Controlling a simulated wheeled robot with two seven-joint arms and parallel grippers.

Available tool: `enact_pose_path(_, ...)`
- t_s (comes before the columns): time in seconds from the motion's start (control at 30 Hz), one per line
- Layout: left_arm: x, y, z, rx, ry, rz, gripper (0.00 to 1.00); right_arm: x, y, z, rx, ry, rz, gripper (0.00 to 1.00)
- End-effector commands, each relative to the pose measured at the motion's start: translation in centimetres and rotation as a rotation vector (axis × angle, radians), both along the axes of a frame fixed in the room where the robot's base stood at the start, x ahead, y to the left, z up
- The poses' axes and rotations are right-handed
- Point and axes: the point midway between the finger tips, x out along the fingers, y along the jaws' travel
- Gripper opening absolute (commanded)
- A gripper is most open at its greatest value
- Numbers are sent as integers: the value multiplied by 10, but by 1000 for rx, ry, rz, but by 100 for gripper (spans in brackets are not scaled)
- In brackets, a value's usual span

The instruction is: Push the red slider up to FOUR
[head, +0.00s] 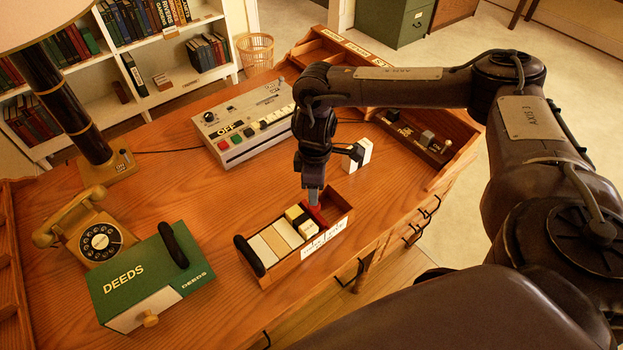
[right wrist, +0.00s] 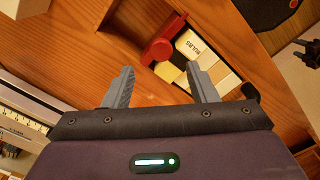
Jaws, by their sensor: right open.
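A red slider piece (head: 319,213) with a round knob sits in the right part of a long wooden tray (head: 283,273). It also shows in the right wrist view (right wrist: 162,49), beside cream and yellow blocks (right wrist: 194,45). My right gripper (head: 313,194) points down over the tray by the red piece. In the right wrist view my right gripper (right wrist: 162,84) is open with nothing between its fingers; the red piece lies beyond the fingertips. White labels (head: 321,239) are on the tray's front, but I cannot read FOUR. My left gripper is not in view.
A grey console (head: 238,143) with coloured buttons stands behind. A green DEEDS box (head: 122,275), a telephone (head: 88,232) and a lamp (head: 66,100) stand left. A white block (head: 361,153) and a switch panel (head: 418,135) are right. Bare desk lies between console and tray.

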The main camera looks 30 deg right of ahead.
Motion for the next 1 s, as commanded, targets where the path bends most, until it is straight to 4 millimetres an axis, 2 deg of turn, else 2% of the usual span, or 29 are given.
enact_pose_path(0.4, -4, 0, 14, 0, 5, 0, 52, -1, 1, -61, 0, 1, 4, 52)
enact_pose_path(0.53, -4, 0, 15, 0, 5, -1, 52, 0, 1, -69, 0, -1, 4, 52)
enact_pose_path(0.77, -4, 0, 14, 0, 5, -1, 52, 0, 1, -70, 1, -2, 5, 52)
enact_pose_path(0.87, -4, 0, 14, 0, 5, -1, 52, 0, 1, -70, 1, -2, 5, 43)
enact_pose_path(1.0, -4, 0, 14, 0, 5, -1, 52, 0, 1, -70, 1, -2, 5, 25)
